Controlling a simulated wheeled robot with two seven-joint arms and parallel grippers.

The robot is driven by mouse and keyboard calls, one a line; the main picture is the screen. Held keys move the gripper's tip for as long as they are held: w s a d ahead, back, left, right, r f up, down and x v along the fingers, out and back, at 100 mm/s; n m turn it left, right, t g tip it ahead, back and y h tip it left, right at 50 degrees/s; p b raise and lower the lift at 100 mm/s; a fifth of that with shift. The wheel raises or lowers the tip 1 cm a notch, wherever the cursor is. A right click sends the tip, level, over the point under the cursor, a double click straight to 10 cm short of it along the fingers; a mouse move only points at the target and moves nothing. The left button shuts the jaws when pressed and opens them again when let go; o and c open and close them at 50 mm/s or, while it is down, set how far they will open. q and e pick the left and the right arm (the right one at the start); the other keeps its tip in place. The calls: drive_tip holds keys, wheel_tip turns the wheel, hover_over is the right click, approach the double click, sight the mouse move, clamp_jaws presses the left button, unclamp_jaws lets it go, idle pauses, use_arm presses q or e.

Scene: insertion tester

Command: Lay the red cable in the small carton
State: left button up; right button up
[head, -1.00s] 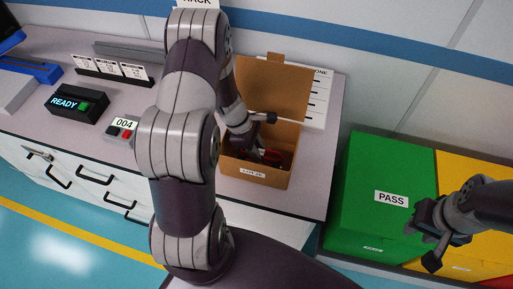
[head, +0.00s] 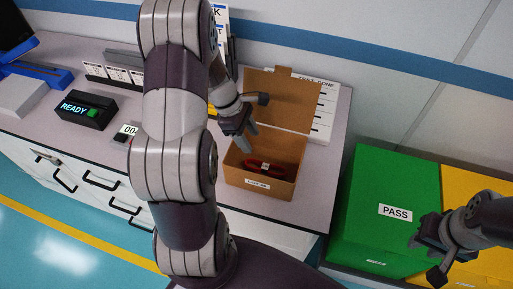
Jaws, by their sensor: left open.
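The small carton (head: 258,187) stands open on the workbench, its lid flap (head: 282,100) raised at the back. The red cable (head: 266,166) lies coiled inside the carton, with a pale connector or band at its middle. My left gripper (head: 248,140) is open and empty above the carton's back left part, apart from the cable. My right gripper (head: 427,262) hangs in front of the green bin at the lower right, away from the carton; its jaw opening is hard to make out.
A green PASS bin (head: 376,190) and a yellow bin (head: 470,190) stand right of the workbench (head: 318,190). A READY box (head: 82,108) and small cards (head: 105,72) are on the bench at left. A white printed sheet (head: 325,115) lies behind the carton.

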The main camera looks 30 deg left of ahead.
use_arm(q)
drive_tip(key=s+d+r+m+y, duration=0.2)
drive_tip(key=s+d+r+m, duration=0.1)
drive_tip(key=m, duration=0.7)
drive_tip(key=s+d+r+m+y, duration=0.2)
drive_tip(key=s+d+m, duration=0.3)
drive_tip(key=d+m, duration=0.3)
drive_tip(key=r+m, duration=0.1)
drive_tip(key=m, duration=0.1)
drive_tip(key=shift+s+r+m, duration=0.2)
drive_tip(key=shift+s+m, duration=0.15)
drive_tip(key=shift+m, duration=0.05)
drive_tip(key=shift+w+a, duration=0.1)
